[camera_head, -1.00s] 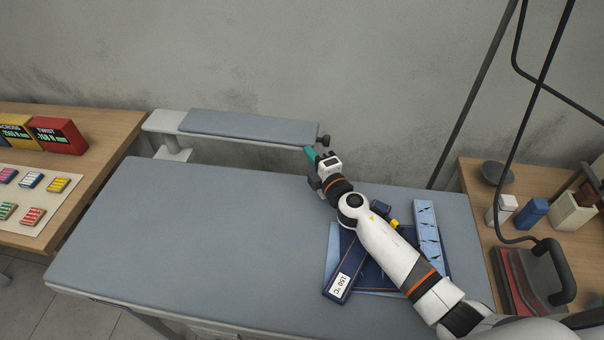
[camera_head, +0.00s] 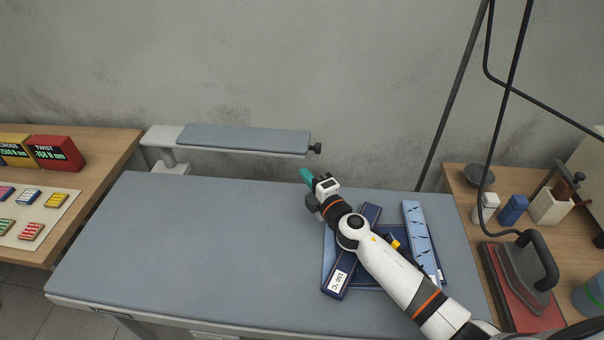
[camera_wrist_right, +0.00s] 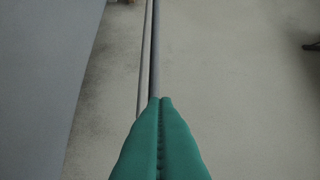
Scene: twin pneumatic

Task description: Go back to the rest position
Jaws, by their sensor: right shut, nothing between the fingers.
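My right gripper (camera_head: 307,176) has green fingers and is above the far edge of the grey padded ironing table (camera_head: 180,240). Its fingers point toward the wall. In the right wrist view the green fingers (camera_wrist_right: 160,140) are pressed together with nothing between them. My right arm reaches in from the lower right, over the folded blue cloth pieces on the table, and hides part of them. My left gripper is not in view.
A narrow padded sleeve board (camera_head: 245,139) stands behind the table, close to my right gripper. Blue cloth (camera_head: 342,275) with a 150 °C label and a light blue patterned strip (camera_head: 419,235) lie under my arm. An iron (camera_head: 525,260) rests at the right. The table's left half is clear.

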